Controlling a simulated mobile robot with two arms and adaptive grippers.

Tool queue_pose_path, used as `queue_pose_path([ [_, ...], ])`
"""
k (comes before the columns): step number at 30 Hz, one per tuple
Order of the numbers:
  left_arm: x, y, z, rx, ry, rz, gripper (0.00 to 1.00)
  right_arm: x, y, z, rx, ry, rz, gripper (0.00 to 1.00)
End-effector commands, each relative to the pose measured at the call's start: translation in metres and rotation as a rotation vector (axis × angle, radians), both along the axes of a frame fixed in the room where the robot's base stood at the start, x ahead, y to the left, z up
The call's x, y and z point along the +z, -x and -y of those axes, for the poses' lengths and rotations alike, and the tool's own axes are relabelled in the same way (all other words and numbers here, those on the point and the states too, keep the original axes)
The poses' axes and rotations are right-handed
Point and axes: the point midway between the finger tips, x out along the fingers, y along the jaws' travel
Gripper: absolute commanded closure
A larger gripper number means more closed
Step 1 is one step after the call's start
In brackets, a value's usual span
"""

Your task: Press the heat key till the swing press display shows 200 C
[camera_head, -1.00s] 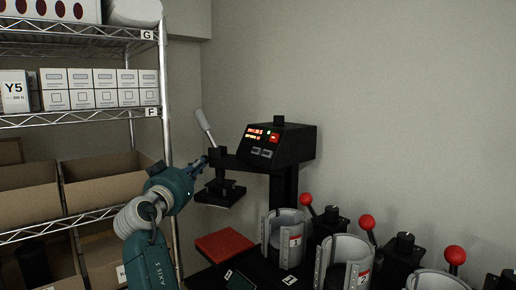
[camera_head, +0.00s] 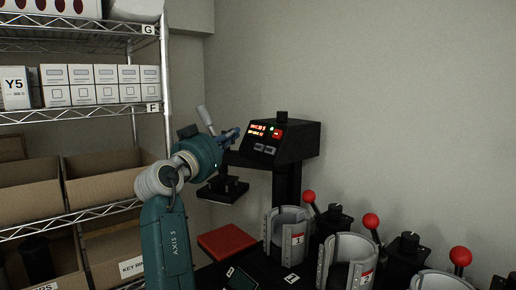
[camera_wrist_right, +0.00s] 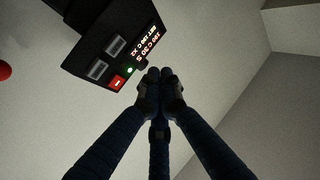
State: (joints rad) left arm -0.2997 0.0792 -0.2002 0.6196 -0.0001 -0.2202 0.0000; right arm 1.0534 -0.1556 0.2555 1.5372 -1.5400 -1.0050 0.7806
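The swing press has a black control head (camera_head: 302,140) with a lit display (camera_head: 257,128), a green light, a red key (camera_head: 277,134) and two grey keys (camera_head: 264,149). In the right wrist view the display (camera_wrist_right: 147,43) shows lit orange text, tilted and too small to read surely. The grey keys (camera_wrist_right: 106,58) and red key (camera_wrist_right: 117,82) show there too. My right gripper (camera_head: 236,133) is just left of the head, its fingertips apart from the keys. In the wrist view its fingers (camera_wrist_right: 160,74) are together and empty. My left gripper is not in view.
The press's handle (camera_head: 205,118) rises behind my right wrist. A red pad (camera_head: 227,241) lies below. Mug presses (camera_head: 285,237) with red-knobbed levers stand at the right. A wire shelf (camera_head: 80,110) with boxes stands at the left. The wall above the press is clear.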

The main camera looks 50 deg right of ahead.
Motion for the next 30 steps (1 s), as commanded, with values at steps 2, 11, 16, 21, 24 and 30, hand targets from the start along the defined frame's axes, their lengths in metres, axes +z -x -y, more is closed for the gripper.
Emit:
queue_pose_path([
  [2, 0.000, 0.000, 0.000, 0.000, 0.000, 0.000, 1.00, -0.006, 0.002, 0.011, -0.001, 0.001, -0.001, 1.00],
  [11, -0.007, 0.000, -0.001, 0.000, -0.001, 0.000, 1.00, -0.027, 0.005, 0.045, -0.001, 0.003, 0.001, 1.00],
  [16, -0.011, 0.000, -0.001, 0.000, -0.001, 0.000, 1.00, -0.031, 0.006, 0.055, 0.000, 0.001, 0.001, 1.00],
  [21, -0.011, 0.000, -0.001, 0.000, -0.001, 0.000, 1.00, -0.032, 0.007, 0.058, 0.001, 0.001, 0.001, 1.00],
  [24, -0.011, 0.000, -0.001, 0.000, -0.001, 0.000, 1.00, -0.032, 0.007, 0.058, 0.001, 0.001, 0.001, 1.00],
  [30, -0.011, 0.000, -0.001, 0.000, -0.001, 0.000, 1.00, -0.032, 0.007, 0.058, 0.001, 0.001, 0.001, 1.00],
])
